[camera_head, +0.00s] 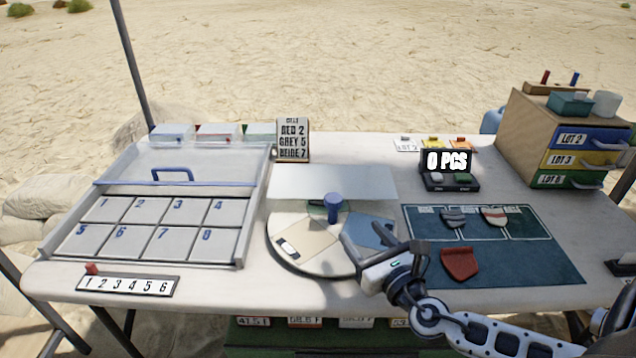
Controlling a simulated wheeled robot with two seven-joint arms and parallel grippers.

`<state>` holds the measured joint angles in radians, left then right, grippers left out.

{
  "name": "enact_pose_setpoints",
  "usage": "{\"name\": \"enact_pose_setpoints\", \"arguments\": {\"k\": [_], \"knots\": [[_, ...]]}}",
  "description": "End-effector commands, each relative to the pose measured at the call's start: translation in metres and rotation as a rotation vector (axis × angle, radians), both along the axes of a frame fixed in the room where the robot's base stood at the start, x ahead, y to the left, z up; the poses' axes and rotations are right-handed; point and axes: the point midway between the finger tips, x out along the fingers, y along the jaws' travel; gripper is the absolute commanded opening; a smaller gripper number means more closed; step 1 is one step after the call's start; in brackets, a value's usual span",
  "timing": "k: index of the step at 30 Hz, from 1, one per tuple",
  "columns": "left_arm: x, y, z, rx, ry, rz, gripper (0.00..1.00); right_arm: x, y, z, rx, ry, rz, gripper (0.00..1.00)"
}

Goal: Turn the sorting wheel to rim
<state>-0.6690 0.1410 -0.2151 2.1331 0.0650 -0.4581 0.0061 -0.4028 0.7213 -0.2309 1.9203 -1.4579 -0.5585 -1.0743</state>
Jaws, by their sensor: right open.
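The sorting wheel (290,262) is a round, pale turntable at the middle of the table. It has a blue knob (333,205) standing up near its centre and differently coloured sectors, one beige and one blue. My right gripper (350,232) is open over the right part of the wheel, just below and right of the knob. It covers part of the wheel's right side. I cannot tell whether it touches the wheel. A clear panel (335,182) stands over the back of the wheel. My left gripper is not in view.
A numbered case (240,245) with a clear lid stands left. A dark mat (540,265) with several sherds, including a red sherd (460,263), lies right. Behind are a code sign (293,140), a counter reading 0 PCS (449,182) and a drawer cabinet (520,140). A numbered strip (127,285) lies front left.

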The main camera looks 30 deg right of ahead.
Motion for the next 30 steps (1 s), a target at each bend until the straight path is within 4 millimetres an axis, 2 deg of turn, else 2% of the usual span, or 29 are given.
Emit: {"name": "enact_pose_setpoints", "arguments": {"k": [5, 15, 21, 25, 30], "knots": [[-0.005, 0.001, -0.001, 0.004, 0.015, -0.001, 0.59, 0.024, -0.002, 0.002, 0.002, -0.004, -0.002, 0.58], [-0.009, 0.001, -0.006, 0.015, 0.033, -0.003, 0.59, 0.098, -0.009, 0.001, 0.003, -0.003, -0.002, 0.58], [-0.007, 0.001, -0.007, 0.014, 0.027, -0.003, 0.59, 0.134, -0.012, 0.000, 0.002, -0.002, -0.002, 0.58], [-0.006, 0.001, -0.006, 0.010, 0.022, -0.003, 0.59, 0.148, -0.013, -0.001, 0.001, 0.000, 0.000, 0.58], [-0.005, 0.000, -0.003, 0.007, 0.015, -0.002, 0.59, 0.155, -0.014, -0.001, 0.002, 0.001, 0.000, 0.58]]}}
